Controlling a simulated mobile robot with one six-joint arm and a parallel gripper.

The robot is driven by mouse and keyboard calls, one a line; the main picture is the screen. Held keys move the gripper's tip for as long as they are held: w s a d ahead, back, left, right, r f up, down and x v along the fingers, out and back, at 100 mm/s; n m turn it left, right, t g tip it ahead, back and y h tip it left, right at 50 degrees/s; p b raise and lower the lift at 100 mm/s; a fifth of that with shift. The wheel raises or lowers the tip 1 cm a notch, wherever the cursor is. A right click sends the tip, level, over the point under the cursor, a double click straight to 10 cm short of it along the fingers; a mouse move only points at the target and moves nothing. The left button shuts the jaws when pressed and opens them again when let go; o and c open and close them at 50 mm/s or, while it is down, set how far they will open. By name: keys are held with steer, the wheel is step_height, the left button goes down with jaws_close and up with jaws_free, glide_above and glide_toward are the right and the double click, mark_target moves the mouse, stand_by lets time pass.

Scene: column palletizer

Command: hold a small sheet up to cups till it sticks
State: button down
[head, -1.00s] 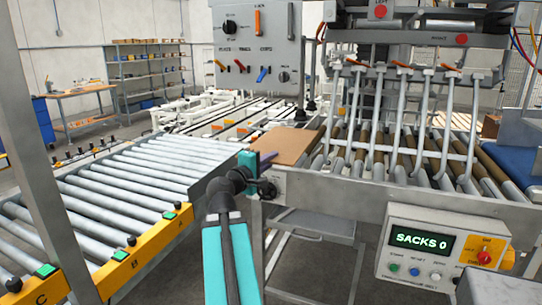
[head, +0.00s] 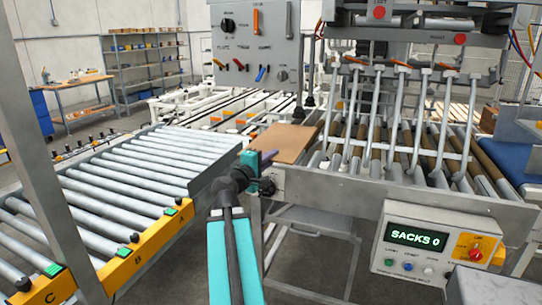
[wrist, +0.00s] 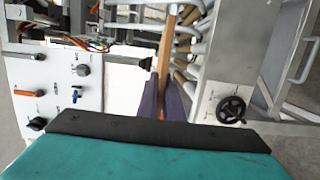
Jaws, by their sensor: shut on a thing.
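My gripper (head: 266,157) is shut on a small brown sheet (head: 285,144). The sheet sticks out flat from the fingers, beside the roller bed. In the wrist view the purple fingers of my gripper (wrist: 162,98) pinch the sheet (wrist: 168,52), seen edge-on as a thin brown strip. Dark suction cups (head: 309,101) hang on thin rods just above the sheet's far part in the head view. One dark cup (wrist: 146,63) shows close to the left of the strip in the wrist view. I cannot tell whether any cup touches the sheet.
A control panel (head: 251,45) with knobs and levers hangs behind the sheet. A roller conveyor (head: 120,180) lies to the left, and a roller bed with upright bars (head: 400,125) to the right. A box (head: 425,240) reading "SACKS 0" is at lower right. A handwheel (wrist: 231,109) shows near my fingers.

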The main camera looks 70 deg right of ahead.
mark_target(296, 128)
steer(key=shift+w+d+r+p, duration=0.1)
steer(key=shift+d+p, duration=0.25)
steer(key=shift+d, duration=1.35)
steer(key=shift+w+d+r+p, duration=0.1)
steer(key=shift+d+p, duration=0.3)
steer(key=shift+d, duration=1.3)
steer(key=shift+w+d+r+p, duration=0.1)
steer(key=shift+d+p, duration=0.25)
steer(key=shift+d, duration=1.35)
steer(key=shift+w+d+r+b, duration=0.15)
steer(key=shift+d+b, duration=0.6)
steer(key=shift+d, duration=2.5)
steer(key=shift+w+d+f+b, duration=0.15)
steer(key=shift+d+b, duration=0.6)
steer(key=shift+d, duration=2.55)
steer(key=shift+w+d+r+b, duration=0.2)
steer(key=shift+d+b, duration=0.55)
steer(key=shift+d, duration=2.5)
steer(key=shift+d+f, duration=0.1)
steer(key=shift+d, duration=0.05)
steer(key=shift+r+p, duration=0.3)
steer(key=shift+r, duration=0.35)
